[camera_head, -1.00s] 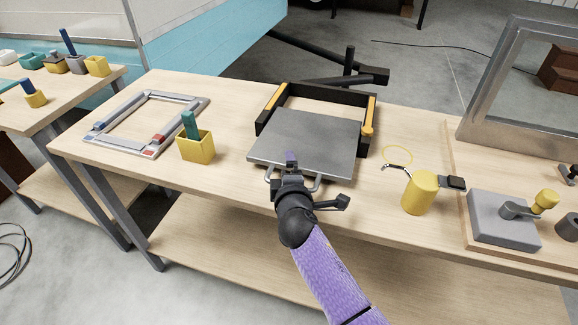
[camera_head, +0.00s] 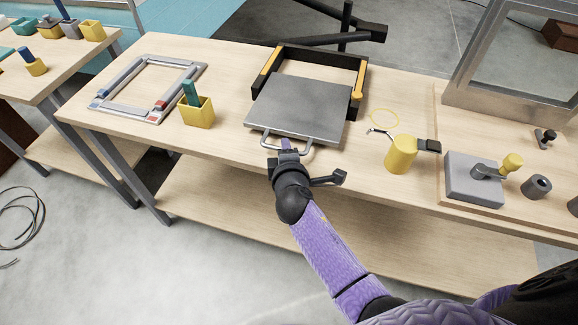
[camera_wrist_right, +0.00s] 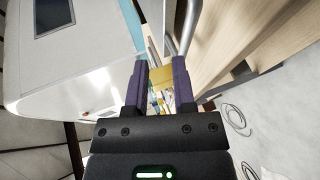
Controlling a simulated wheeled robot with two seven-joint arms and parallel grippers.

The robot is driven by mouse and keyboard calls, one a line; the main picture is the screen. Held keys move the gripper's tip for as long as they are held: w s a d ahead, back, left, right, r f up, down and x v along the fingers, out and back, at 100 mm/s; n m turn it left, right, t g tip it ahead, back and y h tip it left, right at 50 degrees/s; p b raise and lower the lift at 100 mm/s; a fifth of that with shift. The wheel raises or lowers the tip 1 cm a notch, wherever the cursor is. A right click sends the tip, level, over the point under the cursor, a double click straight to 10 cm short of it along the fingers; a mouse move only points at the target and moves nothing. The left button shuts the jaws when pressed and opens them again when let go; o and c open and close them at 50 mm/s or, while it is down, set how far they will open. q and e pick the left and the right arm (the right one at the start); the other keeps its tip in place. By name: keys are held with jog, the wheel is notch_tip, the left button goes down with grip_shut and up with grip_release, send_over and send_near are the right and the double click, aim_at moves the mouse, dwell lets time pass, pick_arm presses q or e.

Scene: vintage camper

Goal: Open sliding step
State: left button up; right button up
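The sliding step is a flat grey plate (camera_head: 300,105) in a black frame with yellow side rails (camera_head: 271,62) on the workbench. The plate sticks out of the frame's front, and a bare strip shows behind it. A silver loop handle (camera_head: 306,143) is on its front edge. My right gripper (camera_head: 286,145) is at the left part of this handle. In the right wrist view its purple fingers (camera_wrist_right: 160,85) stand apart, with open space between them; a silver bar (camera_wrist_right: 190,30) passes beyond the right finger. I cannot tell whether it touches. My left gripper is not in view.
A yellow box with a green block (camera_head: 197,110) and a grey frame (camera_head: 145,88) lie left of the step. A yellow cylinder (camera_head: 401,154) stands to the right, near a board with a grey block and crank (camera_head: 474,180). A lower shelf (camera_head: 245,210) runs beneath.

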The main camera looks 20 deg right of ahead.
jog(key=s+a+p, duration=0.1)
jog(key=s, duration=0.5)
jog(key=shift+s+a+r+p, duration=0.15)
jog(key=shift+a+r+p, duration=0.1)
jog(key=shift+r+p, duration=0.15)
jog(key=s+f+m+g+y+b, duration=0.1)
jog(key=s+f+m+g, duration=0.15)
jog(key=s+f, duration=0.55)
jog(key=s+f+m+g+y, duration=0.1)
jog(key=s+f+g, duration=0.3)
jog(key=f, duration=0.8)
jog(key=s+d+f+m+g, duration=0.2)
jog(key=s+f+m, duration=0.1)
jog(key=s, duration=0.5)
jog(key=s+d+f+m+g, duration=0.2)
jog(key=s+f+m, duration=0.1)
jog(key=s, duration=0.5)
jog(key=s+d+f+m+g+b, duration=0.1)
jog(key=s+d+f+m+g, duration=0.1)
jog(key=s+f, duration=0.3)
jog(key=s+m, duration=0.1)
jog(key=s, duration=0.2)
jog(key=shift+s+g+y, duration=0.35)
jog(key=shift+y, duration=0.05)
